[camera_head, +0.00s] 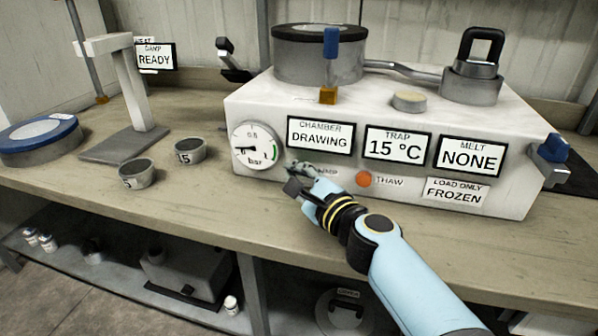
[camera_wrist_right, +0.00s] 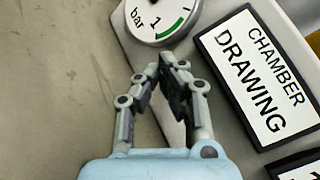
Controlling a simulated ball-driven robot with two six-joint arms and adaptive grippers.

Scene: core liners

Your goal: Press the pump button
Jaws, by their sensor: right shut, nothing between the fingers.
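The white marbled machine (camera_head: 300,105) stands on the bench, with its front panel facing me. My right gripper (camera_head: 293,177) is at the lower left of that panel, just right of the gauge, with its fingers closed and empty. It hides most of the label that ends in "MP" (camera_head: 328,172), and no pump button shows clearly there. In the wrist view the closed fingertips (camera_wrist_right: 170,68) point at the panel below the gauge; I cannot tell whether they touch it. The left gripper is out of view.
The bar gauge (camera_head: 255,146) and CHAMBER DRAWING sign (camera_head: 320,135) sit close to my right gripper. An orange THAW button (camera_head: 363,179) is right of it. Two small cups (camera_head: 137,175) stand on the bench to the left. The bench front is clear.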

